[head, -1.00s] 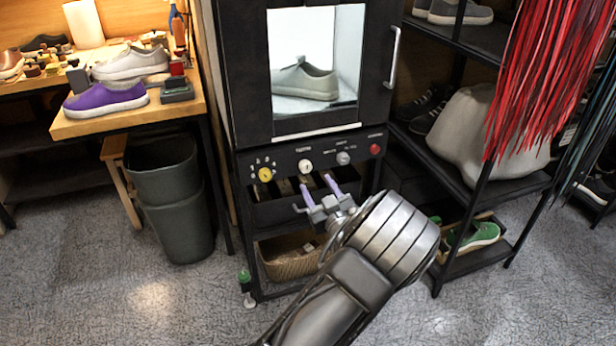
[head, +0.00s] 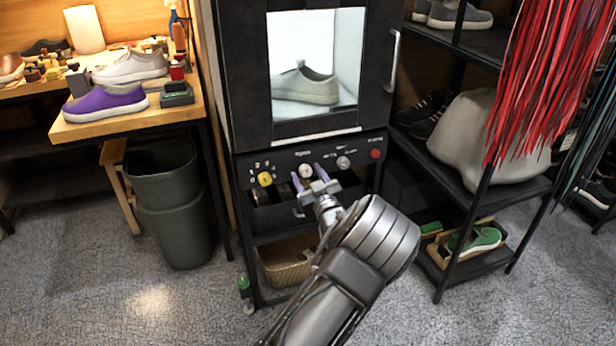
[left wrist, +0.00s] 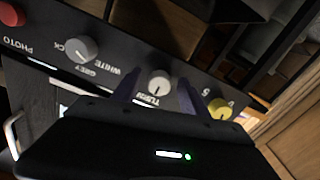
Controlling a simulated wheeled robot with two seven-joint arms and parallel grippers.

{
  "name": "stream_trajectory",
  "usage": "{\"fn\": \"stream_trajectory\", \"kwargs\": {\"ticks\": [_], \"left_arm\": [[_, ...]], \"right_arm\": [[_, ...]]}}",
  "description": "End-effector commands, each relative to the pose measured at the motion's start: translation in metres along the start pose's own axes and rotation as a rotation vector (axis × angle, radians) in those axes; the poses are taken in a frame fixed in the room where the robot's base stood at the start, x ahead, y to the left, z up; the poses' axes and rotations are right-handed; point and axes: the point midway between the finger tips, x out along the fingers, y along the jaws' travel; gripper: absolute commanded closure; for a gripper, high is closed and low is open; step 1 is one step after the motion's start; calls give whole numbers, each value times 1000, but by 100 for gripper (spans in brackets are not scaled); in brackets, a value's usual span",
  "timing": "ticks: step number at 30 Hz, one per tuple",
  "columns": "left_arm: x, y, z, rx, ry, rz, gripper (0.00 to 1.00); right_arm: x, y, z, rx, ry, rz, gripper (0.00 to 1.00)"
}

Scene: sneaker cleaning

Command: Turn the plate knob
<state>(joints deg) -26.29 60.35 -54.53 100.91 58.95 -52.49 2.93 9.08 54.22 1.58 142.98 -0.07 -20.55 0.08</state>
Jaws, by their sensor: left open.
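The black cabinet's front panel carries a row of knobs. The white knob (head: 305,170), with a label that seems to begin with TURN in the left wrist view (left wrist: 158,83), is the likely plate knob. My left gripper (head: 309,177) is open, its two purple fingers pointing at the panel. In the left wrist view (left wrist: 156,88) the white knob appears between the fingers, one on each side. I cannot tell whether they touch it. My right gripper is not in view.
A yellow knob (head: 265,179) is left of the white one; a grey knob (head: 343,163) and a red button (head: 376,154) are right. A grey shoe (head: 305,86) stands in the lit cabinet. A basket (head: 286,262) sits below. A shoe rack (head: 470,262) stands at right.

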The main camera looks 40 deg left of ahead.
Motion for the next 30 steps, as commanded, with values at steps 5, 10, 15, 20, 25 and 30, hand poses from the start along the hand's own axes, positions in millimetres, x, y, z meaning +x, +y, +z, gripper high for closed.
{"fn": "stream_trajectory", "kwargs": {"ticks": [5,10,15,20,25,30], "left_arm": [[0,0,0,0,0,0,56],[0,0,0,0,0,0,70],[0,0,0,0,0,0,84],[-1,0,0,0,-1,0,97],[-1,0,0,0,-1,0,100],[-1,0,1,-5,-1,0,100]], "right_arm": [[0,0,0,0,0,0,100],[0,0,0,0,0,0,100],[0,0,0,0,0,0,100],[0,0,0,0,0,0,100],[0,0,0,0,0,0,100],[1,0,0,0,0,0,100]]}}
